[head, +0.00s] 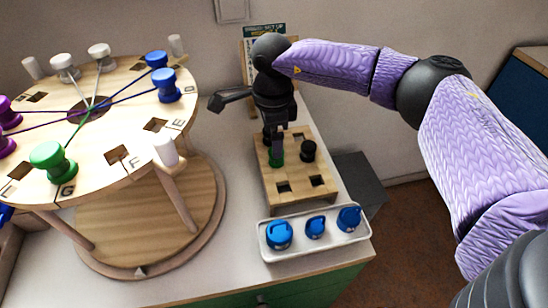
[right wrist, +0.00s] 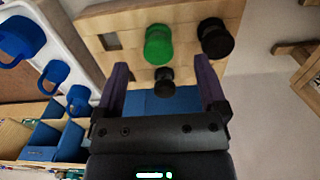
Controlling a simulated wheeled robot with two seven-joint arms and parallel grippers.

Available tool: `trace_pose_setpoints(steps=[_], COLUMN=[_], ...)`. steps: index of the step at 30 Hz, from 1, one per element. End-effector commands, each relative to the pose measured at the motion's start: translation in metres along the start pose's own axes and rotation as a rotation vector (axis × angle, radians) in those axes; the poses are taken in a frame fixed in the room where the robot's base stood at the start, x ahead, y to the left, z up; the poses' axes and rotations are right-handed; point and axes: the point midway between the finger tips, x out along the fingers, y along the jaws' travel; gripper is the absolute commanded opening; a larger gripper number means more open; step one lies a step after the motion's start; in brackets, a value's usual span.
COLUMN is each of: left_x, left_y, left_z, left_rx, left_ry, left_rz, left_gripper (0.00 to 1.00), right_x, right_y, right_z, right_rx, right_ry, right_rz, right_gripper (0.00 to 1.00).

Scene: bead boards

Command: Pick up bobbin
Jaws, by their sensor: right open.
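My right gripper (head: 277,137) points down over the wooden block (head: 285,199) with square holes, its jaws open. A green bobbin (head: 277,157) stands in the block just below the fingers, which partly cover it. A black bobbin (head: 308,150) stands to its right, and another dark one shows partly behind the gripper. In the right wrist view, the green bobbin (right wrist: 158,44) and a black bobbin (right wrist: 215,38) are beyond the fingertips. A smaller black piece (right wrist: 164,82) appears between the fingers (right wrist: 163,88); its depth is unclear. My left gripper is out of view.
A white tray (head: 316,246) with three blue pieces lies in front of the block. At left, a round wooden board (head: 120,75) on legs carries white, blue, green and purple bobbins with threads. A poster stands behind the block. The counter between board and block is clear.

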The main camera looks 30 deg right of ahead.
Motion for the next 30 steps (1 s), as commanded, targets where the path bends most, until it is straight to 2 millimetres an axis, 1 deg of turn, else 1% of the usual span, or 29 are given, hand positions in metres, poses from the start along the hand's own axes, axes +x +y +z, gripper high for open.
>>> trace_pose_setpoints(steps=[1, 3, 6, 9, 15, 17, 18, 20, 21, 23, 24, 26, 27, 28, 30], left_x=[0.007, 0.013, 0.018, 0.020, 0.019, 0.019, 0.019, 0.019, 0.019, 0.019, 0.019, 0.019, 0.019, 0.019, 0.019], left_y=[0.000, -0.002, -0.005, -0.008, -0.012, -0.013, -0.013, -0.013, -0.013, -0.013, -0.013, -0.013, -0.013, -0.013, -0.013], left_z=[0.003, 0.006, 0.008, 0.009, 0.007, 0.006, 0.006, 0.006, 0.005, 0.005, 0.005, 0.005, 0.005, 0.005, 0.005], left_rx=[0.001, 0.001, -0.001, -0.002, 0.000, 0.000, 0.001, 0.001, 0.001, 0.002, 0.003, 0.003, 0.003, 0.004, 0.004], left_ry=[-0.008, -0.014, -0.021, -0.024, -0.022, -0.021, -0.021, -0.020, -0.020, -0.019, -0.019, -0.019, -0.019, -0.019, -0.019], left_rz=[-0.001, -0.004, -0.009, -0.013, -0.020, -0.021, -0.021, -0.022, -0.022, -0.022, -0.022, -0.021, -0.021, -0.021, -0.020], left_gripper=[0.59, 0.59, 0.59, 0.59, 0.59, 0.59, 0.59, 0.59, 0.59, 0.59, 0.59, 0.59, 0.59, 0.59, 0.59], right_x=[0.016, 0.032, 0.050, 0.058, 0.056, 0.056, 0.056, 0.056, 0.056, 0.056, 0.056, 0.056, 0.056, 0.056, 0.056], right_y=[0.001, 0.002, 0.003, 0.003, 0.003, 0.003, 0.003, 0.003, 0.003, 0.003, 0.003, 0.003, 0.003, 0.003, 0.003], right_z=[-0.002, -0.006, -0.007, -0.007, -0.007, -0.007, -0.007, -0.007, -0.007, -0.007, -0.007, -0.007, -0.007, -0.007, -0.007], right_rx=[0.001, 0.002, 0.001, 0.000, 0.000, 0.000, 0.000, 0.000, 0.000, 0.000, 0.000, 0.000, 0.000, 0.000, 0.000], right_ry=[0.001, 0.002, 0.001, -0.001, -0.002, -0.002, -0.002, -0.002, -0.002, -0.002, -0.002, -0.002, -0.002, -0.002, -0.002], right_rz=[0.004, 0.004, 0.004, 0.002, 0.000, 0.000, 0.000, 0.000, 0.000, 0.000, 0.000, 0.000, 0.000, 0.000, 0.000], right_gripper=[0.91, 0.91, 0.91, 0.91, 0.91, 0.79, 0.70, 0.57, 0.49, 0.36, 0.28, 0.15, 0.07, 0.00, 0.00])
